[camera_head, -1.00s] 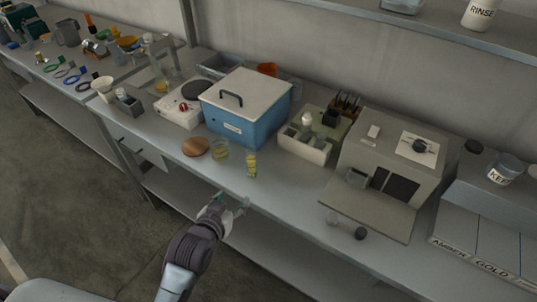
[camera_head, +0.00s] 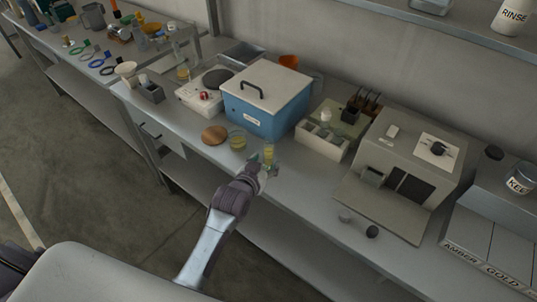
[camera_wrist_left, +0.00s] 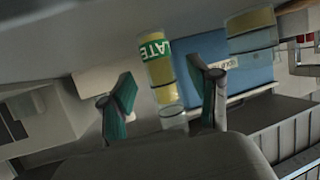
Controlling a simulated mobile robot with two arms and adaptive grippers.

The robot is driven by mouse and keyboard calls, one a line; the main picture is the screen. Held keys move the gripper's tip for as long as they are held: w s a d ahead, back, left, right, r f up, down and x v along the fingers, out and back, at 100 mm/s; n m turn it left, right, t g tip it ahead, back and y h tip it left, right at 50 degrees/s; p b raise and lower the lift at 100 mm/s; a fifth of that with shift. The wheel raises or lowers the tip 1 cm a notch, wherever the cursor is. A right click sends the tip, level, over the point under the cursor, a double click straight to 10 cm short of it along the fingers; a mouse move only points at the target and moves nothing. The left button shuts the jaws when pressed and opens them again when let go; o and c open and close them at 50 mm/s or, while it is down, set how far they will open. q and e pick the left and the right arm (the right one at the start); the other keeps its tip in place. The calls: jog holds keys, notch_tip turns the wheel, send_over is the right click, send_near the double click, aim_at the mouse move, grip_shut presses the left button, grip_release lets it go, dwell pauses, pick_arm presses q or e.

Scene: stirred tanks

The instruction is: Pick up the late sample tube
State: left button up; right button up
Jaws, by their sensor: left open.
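The late sample tube (camera_wrist_left: 161,75) shows in the left wrist view with a green band reading LATE and yellow contents. It lies between and beyond the two open fingers of my left gripper (camera_wrist_left: 165,98). In the head view the tube (camera_head: 268,152) stands on the bench in front of the blue box. My left gripper (camera_head: 262,170) is at the tube's near side, fingers open. The gripper partly hides the tube's lower part there. Whether the fingers touch it I cannot tell. My right gripper is not in view.
A beaker with yellow liquid (camera_head: 238,140) stands close to the left of the tube. A round brown disc (camera_head: 215,135) lies further left. The blue box (camera_head: 262,108) is behind, and a pale sectioned rack (camera_head: 322,140) stands to the right. The bench front between is clear.

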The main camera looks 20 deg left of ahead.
aim_at(266, 162)
pick_arm(q)
jog(key=shift+x, duration=1.55)
jog(key=shift+s, duration=0.1)
grip_shut()
